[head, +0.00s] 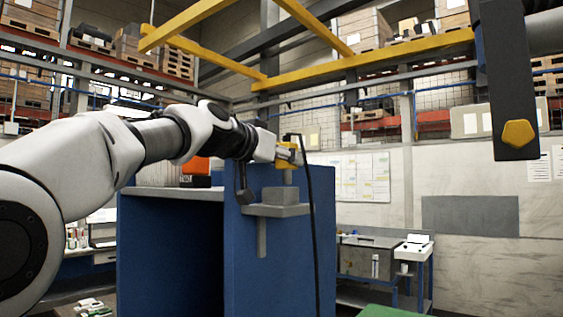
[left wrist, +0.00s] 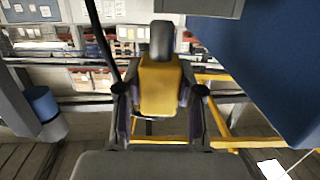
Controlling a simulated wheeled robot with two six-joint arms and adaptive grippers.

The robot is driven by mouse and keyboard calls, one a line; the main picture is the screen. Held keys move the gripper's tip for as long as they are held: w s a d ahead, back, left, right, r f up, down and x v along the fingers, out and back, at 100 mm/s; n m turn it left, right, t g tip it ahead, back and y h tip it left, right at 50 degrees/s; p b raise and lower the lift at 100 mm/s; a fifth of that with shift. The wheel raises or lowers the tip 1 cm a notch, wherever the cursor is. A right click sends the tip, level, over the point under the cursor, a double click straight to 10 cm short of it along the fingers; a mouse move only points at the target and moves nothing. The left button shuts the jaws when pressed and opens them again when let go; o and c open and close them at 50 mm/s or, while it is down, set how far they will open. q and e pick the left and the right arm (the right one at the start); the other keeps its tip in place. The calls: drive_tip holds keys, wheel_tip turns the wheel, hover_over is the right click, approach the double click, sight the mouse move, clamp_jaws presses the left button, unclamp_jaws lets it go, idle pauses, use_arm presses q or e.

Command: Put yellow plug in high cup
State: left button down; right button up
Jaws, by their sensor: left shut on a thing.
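My left gripper (head: 284,158) is shut on the yellow plug (head: 288,176). In the left wrist view the plug (left wrist: 160,88) sits between the two fingers, with a dark grey end showing past them. In the head view the plug is above a grey block (head: 282,195) on a grey bracket, which may be the high cup. I cannot tell whether plug and block touch, and any opening in the block is hidden. A black cable (head: 309,210) runs from near the gripper downward. My right gripper is not in view.
The grey bracket (head: 264,211) is on a tall blue cabinet (head: 280,260). An orange and black object (head: 195,172) stands behind my left arm.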

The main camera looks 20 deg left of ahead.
use_arm(q)
drive_tip(key=shift+w+a, duration=0.4)
drive_tip(key=shift+w, duration=0.25)
drive_tip(key=shift+w+a+r+p, duration=0.1)
drive_tip(key=shift+w+a+p, duration=0.1)
drive_tip(key=shift+p, duration=0.1)
drive_tip(key=shift+w+a+f, duration=0.1)
drive_tip(key=shift+a+f, duration=0.1)
drive_tip(key=shift+a, duration=0.1)
drive_tip(key=f+b, duration=0.1)
drive_tip(key=f, duration=0.2)
drive_tip(key=shift+s, duration=0.2)
drive_tip(key=shift+w+f, duration=0.2)
drive_tip(key=shift+w, duration=0.1)
drive_tip(key=shift+s+d+f, duration=0.1)
drive_tip(key=shift+f, duration=0.05)
drive_tip(key=c, duration=0.9)
unclamp_jaws()
drive_tip(key=shift+s, duration=0.1)
drive_tip(key=shift+o, duration=0.8)
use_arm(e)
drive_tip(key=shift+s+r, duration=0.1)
